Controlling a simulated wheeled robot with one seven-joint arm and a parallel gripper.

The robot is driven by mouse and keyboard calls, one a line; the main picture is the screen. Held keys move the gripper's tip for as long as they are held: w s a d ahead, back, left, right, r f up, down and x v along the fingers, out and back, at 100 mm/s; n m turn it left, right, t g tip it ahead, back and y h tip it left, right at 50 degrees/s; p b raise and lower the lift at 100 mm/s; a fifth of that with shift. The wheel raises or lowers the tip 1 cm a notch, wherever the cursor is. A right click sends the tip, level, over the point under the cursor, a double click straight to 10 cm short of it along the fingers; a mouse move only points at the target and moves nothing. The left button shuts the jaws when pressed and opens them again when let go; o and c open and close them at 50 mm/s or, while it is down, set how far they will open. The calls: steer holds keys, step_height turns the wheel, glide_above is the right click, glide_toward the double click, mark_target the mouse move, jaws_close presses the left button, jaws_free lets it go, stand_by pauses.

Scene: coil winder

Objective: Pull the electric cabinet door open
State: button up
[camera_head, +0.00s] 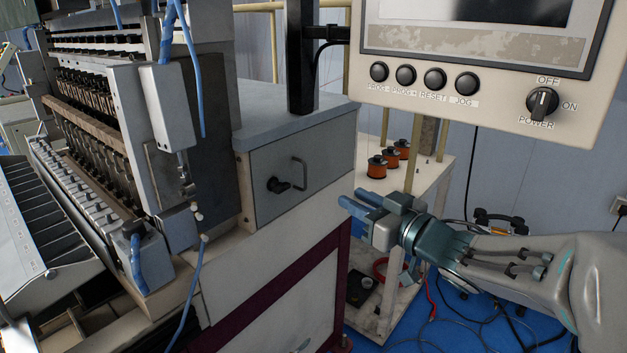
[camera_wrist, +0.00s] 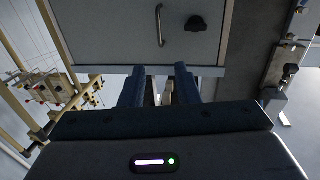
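The electric cabinet door (camera_head: 262,209) is a grey panel on the side of the machine housing, and it looks shut. It carries a thin metal pull handle (camera_head: 300,173) and a black knob (camera_head: 279,185). In the wrist view the door (camera_wrist: 105,32) fills the top, with the handle (camera_wrist: 159,25) upright and the knob (camera_wrist: 196,22) right of it. My gripper (camera_head: 358,201) is to the right of the door in the head view, apart from the handle. Its two blue fingers (camera_wrist: 159,80) are spread with nothing between them, and the handle lies ahead between their lines.
A control panel (camera_head: 475,50) with buttons and a power switch hangs above my gripper. A white table (camera_head: 432,165) with orange spools (camera_head: 377,167) stands behind it. Cables (camera_head: 440,330) lie on the blue floor. The winding machine (camera_head: 95,130) fills the left side.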

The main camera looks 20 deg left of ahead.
steer(key=x, duration=1.3)
steer(key=shift+w+a, duration=0.1)
jaws_close()
